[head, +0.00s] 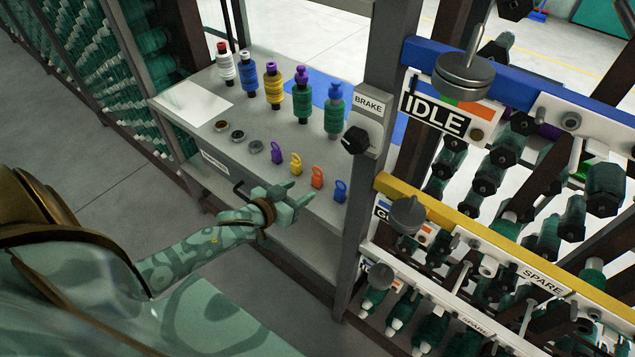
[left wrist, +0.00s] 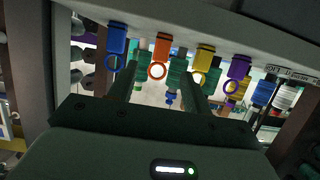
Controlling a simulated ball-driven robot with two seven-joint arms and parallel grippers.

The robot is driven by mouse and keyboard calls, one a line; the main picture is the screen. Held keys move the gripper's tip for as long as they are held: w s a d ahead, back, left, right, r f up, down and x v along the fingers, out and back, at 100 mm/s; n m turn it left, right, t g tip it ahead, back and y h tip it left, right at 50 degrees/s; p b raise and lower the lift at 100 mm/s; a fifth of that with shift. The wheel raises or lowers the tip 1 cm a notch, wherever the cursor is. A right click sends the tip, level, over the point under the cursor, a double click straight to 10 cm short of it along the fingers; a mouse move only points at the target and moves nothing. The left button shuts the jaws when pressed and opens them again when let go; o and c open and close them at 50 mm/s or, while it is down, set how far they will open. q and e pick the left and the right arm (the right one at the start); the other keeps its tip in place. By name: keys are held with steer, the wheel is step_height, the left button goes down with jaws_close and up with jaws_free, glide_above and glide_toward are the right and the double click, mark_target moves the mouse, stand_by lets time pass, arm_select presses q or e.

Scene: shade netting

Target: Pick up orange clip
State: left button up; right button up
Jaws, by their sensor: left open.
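The orange clip (head: 317,177) stands on the grey bench top, in a row between the yellow clip (head: 296,163) and the blue clip (head: 340,190). A purple clip (head: 277,153) is at the row's far left end. My left gripper (head: 300,194) is open and empty, at the bench's front edge, a little short of the orange clip. In the left wrist view the orange clip (left wrist: 161,48) with its ring shows between and beyond my two fingers (left wrist: 157,72), apart from them. My right gripper is not in view.
Several thread spools (head: 303,95) stand behind the clips. Small round rings (head: 237,137) lie left of them. A grey post with a BRAKE knob (head: 356,140) rises close on the right, beside the bobbin rack (head: 500,215). A white sheet (head: 193,102) lies at the bench's left.

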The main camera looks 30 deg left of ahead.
mark_target(321, 177)
arm_select(q)
steer(key=b+x, duration=0.1)
steer(key=x, duration=0.4)
steer(key=shift+w+f, duration=0.15)
steer(key=shift+w, duration=0.15)
steer(key=b+x, duration=0.2)
steer(key=x, duration=0.3)
steer(key=shift+w+a+f+b, duration=0.1)
steer(key=shift+w+b, duration=0.05)
steer(key=shift+b, duration=0.2)
steer(key=shift+c, duration=0.9)
steer(key=c, duration=0.9)
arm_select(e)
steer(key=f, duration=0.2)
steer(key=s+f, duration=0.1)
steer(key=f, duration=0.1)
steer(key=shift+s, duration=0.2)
